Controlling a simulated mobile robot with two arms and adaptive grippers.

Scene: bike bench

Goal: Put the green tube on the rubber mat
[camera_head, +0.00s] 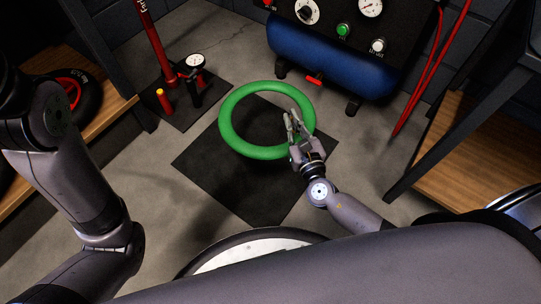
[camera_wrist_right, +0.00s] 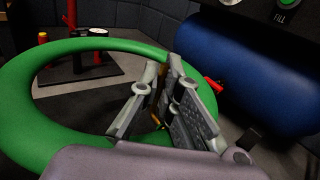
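The green tube (camera_head: 235,137) is a closed ring. In the head view it overlaps the far part of the black rubber mat (camera_head: 255,195), which lies flat on the floor. My right gripper (camera_head: 291,122) is at the ring's right side, with its fingers closed around the tube. In the right wrist view the tube (camera_wrist_right: 40,140) runs to the fingers (camera_wrist_right: 165,100), which hide the gripped part. The tube looks raised above the floor, roughly level. My left arm shows at the left, but its gripper is out of view.
A blue compressor (camera_head: 335,55) stands behind right, with a red valve handle (camera_head: 314,80). A red floor pump (camera_head: 155,45) with a gauge stands on a dark base at the back left. Wooden shelves (camera_head: 475,150) flank the floor. The near part of the mat is bare.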

